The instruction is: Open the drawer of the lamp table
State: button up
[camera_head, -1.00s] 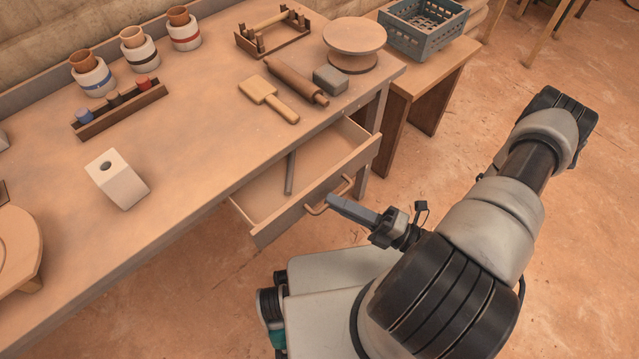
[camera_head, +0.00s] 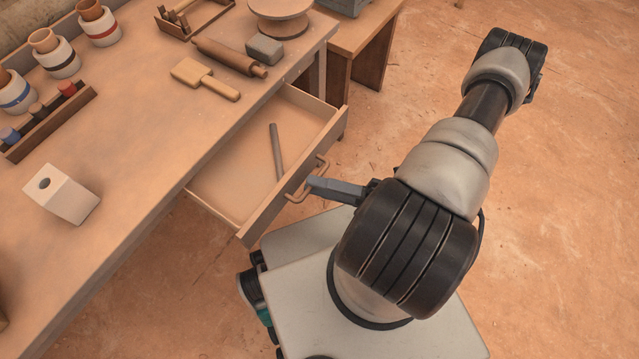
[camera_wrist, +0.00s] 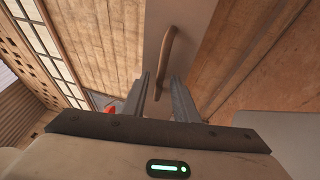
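The drawer (camera_head: 222,208) of the long wooden table (camera_head: 130,140) stands well open, its inside visible from above. A thin grey rod (camera_head: 277,152) lies in it. The bent handle (camera_head: 322,166) is on the drawer's front; it also shows in the wrist view (camera_wrist: 166,52). My gripper (camera_head: 312,187) is at this handle. No lamp is visible on the table.
On the tabletop are a white block with a hole (camera_head: 63,195), a wooden paddle (camera_head: 205,78), a rolling pin (camera_head: 228,57), a grey block (camera_head: 264,48), a round stand (camera_head: 280,14) and several jars. Bare floor (camera_head: 560,170) lies to the right.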

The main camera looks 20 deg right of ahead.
dwell(0.5)
jog(key=v, duration=1.7)
jog(key=shift+s+d, duration=0.15)
